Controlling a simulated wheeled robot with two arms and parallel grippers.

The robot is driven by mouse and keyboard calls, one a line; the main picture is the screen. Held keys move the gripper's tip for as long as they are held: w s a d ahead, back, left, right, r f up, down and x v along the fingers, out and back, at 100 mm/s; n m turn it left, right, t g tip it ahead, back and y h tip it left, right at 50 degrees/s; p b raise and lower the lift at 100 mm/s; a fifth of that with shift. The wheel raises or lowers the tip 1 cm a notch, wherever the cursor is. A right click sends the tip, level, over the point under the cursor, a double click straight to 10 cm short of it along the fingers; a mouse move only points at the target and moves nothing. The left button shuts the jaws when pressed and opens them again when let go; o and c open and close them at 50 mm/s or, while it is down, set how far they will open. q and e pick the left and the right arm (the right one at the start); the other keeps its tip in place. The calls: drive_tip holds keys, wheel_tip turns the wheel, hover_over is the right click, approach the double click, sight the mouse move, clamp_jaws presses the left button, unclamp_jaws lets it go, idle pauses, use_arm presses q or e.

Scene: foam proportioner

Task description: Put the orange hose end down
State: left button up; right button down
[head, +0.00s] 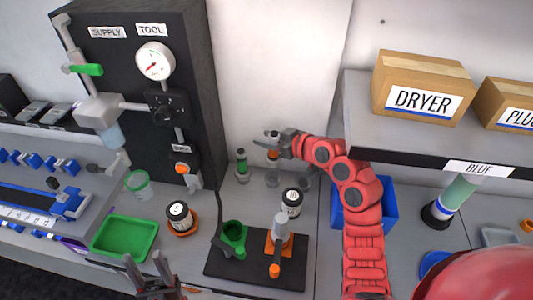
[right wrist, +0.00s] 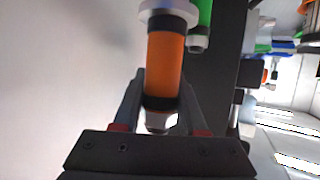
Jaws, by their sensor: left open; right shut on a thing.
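The orange hose end (right wrist: 165,68) is an orange cylinder with dark bands and a pale collar. My right gripper (right wrist: 160,100) is shut on it, one finger on each side. In the head view the orange hose end (head: 273,152) is small and upright, partly hidden by my right gripper (head: 284,145), above clear cup-like holders (head: 272,179) by the back wall. I cannot tell whether it touches one. The green hose end (head: 241,162) stands in a similar holder to the left. My left gripper (head: 148,272) is open and empty at the front.
A black panel (head: 180,50) with a gauge rises at the left. A shelf (head: 362,105) with boxes overhangs the right. A black mat (head: 222,266) with green and orange fixtures lies in front. A green tray (head: 124,237) and labelled jars (head: 179,213) stand nearby.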

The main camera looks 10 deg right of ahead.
wheel_tip(320, 180, down, 7)
drive_tip(key=b, duration=0.2)
drive_tip(key=shift+b, duration=0.3)
drive_tip(key=shift+f+b, duration=0.3)
drive_tip(key=c, duration=0.7)
unclamp_jaws()
drive_tip(key=shift+w+r, duration=0.1)
drive_tip(key=shift+c, duration=0.2)
